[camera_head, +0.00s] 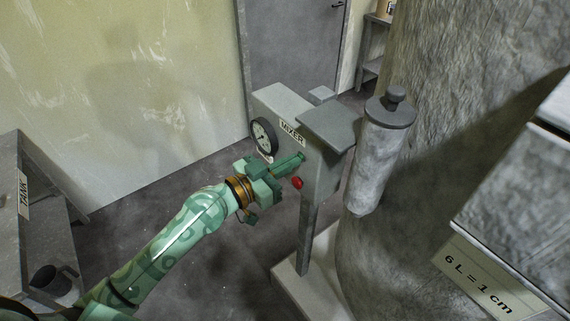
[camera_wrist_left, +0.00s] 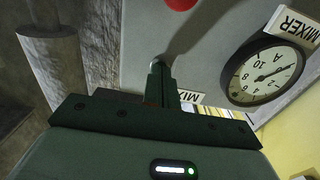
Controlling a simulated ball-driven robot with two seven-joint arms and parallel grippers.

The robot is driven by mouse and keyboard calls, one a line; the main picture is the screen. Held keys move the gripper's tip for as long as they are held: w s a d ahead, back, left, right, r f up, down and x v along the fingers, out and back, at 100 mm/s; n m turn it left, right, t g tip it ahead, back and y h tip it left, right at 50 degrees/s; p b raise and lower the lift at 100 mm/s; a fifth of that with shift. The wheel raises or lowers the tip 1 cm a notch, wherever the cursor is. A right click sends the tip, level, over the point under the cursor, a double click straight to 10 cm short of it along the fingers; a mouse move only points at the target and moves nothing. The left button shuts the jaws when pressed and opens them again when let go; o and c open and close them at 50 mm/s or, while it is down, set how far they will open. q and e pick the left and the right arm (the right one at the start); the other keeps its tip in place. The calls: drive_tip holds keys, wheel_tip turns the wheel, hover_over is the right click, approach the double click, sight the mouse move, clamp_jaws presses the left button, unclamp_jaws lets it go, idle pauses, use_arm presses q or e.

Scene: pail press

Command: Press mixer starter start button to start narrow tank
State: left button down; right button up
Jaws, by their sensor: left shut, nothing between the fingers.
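The mixer starter (camera_head: 322,170) is a grey box on a post, with a MIXER label (camera_head: 292,133) and a round dial (camera_head: 263,136). A red button (camera_head: 297,183) is on its front, low down; it also shows at the top edge of the left wrist view (camera_wrist_left: 181,4). My left gripper (camera_head: 302,157) is shut and empty, its tips at the box front, above the red button in the head view. In the left wrist view the tips (camera_wrist_left: 158,66) meet a small round grey part, mostly hidden; I cannot tell whether it is pressed. No green button shows clearly.
A grey lidded cylinder (camera_head: 380,155) stands right of the box, against a large rough rounded body (camera_head: 460,90). A sign reading "6 L = 1 cm" (camera_head: 482,278) is at lower right. A grey table (camera_head: 12,180) with a TANK label and a dark mug (camera_head: 52,280) are at left.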

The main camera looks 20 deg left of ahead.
use_arm(q)
drive_tip(key=shift+w+d, duration=0.2)
drive_tip(key=shift+w, duration=0.05)
drive_tip(key=shift+a, duration=0.1)
drive_tip(key=b+v, duration=0.1)
drive_tip(key=v, duration=0.4)
drive_tip(key=shift+s, duration=0.2)
idle(0.7)
